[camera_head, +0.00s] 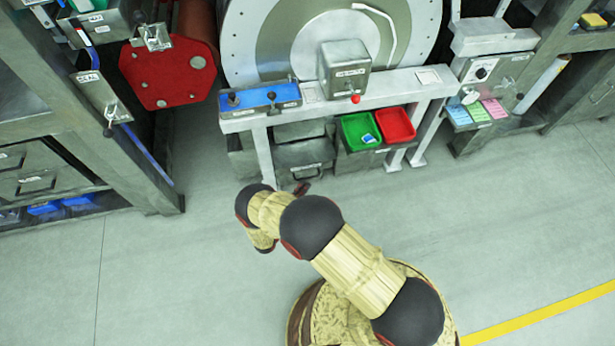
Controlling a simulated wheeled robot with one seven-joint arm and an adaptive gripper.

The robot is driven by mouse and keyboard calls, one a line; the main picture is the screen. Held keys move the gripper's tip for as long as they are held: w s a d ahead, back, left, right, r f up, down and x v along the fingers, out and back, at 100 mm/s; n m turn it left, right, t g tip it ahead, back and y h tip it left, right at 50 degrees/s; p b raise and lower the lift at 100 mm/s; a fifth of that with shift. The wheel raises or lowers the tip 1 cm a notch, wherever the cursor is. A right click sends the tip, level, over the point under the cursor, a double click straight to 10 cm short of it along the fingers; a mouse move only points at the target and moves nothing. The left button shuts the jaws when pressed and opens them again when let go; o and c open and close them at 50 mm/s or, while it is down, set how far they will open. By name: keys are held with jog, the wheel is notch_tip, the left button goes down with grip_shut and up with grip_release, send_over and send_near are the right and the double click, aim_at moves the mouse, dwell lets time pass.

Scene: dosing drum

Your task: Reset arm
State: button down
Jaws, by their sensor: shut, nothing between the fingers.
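My arm, with cream links and dark joints, rises from its base at the bottom centre and bends toward the upper left. Only a small dark tip of my gripper (302,188) seems to show, just beyond the arm's links. It is shut, with nothing seen in it. The rest of the gripper is hidden behind the arm. The tip shows in front of the grey drawers under the drum bench, and I cannot tell its exact height or distance from them.
The large drum (245,50) stands behind a white bench (395,90) with a blue panel (260,98). A green bin (350,136) holding a small item and a red bin (395,125) sit below. Shelving (60,135) stands left. Open floor (520,220) lies right.

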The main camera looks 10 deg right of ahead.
jog(key=p+v, duration=0.1)
jog(key=v, duration=0.5)
jog(key=shift+s, duration=0.1)
